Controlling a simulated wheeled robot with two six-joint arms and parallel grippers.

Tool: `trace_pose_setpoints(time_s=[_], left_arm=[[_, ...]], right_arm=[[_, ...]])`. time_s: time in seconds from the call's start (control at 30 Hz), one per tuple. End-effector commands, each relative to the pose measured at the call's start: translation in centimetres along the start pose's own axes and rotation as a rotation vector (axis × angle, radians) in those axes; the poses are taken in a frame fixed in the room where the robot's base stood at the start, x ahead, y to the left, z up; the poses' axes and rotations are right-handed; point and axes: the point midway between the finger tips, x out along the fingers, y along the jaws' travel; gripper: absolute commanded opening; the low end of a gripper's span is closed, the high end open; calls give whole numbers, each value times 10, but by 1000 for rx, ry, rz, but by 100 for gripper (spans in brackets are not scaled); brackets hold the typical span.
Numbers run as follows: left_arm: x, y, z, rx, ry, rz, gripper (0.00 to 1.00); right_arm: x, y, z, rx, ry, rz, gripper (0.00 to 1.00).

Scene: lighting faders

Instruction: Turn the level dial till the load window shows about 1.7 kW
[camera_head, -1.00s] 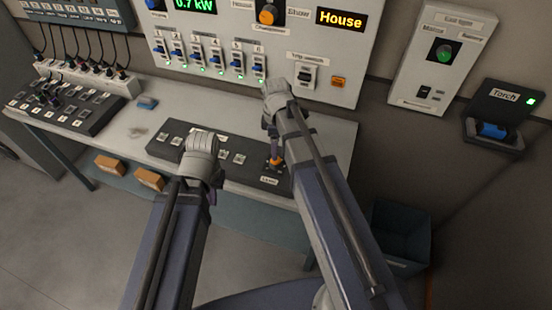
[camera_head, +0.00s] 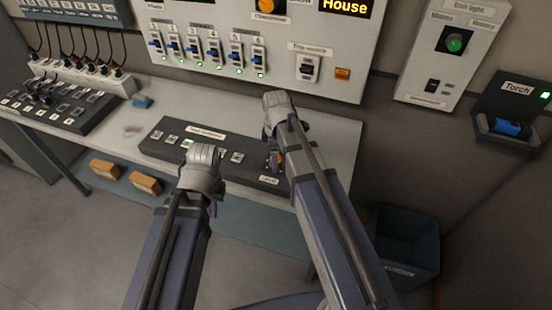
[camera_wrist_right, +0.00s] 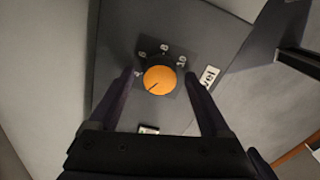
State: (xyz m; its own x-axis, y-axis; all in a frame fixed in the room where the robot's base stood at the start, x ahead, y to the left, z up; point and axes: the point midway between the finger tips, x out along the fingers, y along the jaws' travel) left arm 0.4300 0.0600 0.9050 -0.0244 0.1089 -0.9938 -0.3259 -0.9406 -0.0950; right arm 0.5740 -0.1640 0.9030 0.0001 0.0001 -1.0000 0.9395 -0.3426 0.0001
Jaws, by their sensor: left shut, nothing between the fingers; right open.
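The level dial is an orange round knob (camera_head: 280,158) with a dark pointer line, at the right end of the dark desk console (camera_head: 160,146). In the right wrist view the dial (camera_wrist_right: 159,79) sits between the fingers of my right gripper (camera_wrist_right: 159,84), which are open on either side of it. I cannot tell whether they touch it. In the head view my right gripper (camera_head: 272,155) is over the dial and partly covers it. My left gripper (camera_head: 213,207) is shut and empty at the console's front edge, its fingers mostly hidden. The load window is out of view now.
The upright panel (camera_head: 375,50) behind the desk carries several blue faders (camera_head: 195,50), a trip switch (camera_head: 307,67) and an orange button (camera_head: 343,73). A torch holder (camera_head: 507,128) is on the wall at right. A blue bin (camera_head: 405,240) stands below it.

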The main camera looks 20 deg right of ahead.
Motion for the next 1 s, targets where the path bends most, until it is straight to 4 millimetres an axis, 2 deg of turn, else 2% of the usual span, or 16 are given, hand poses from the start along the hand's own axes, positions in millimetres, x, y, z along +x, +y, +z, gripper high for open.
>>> trace_pose_setpoints(time_s=[0.07, 0.77, 1.0], left_arm=[[0, 0, 0, 0, 0, 0, 0], [0, 0, 0, 0, 0, 0, 0], [0, 0, 0, 0, 0, 0, 0]], right_arm=[[0, 0, 0, 0, 0, 0, 80], [0, 0, 0, 0, 0, 0, 2], [0, 0, 0, 13, 0, 0, 0]])
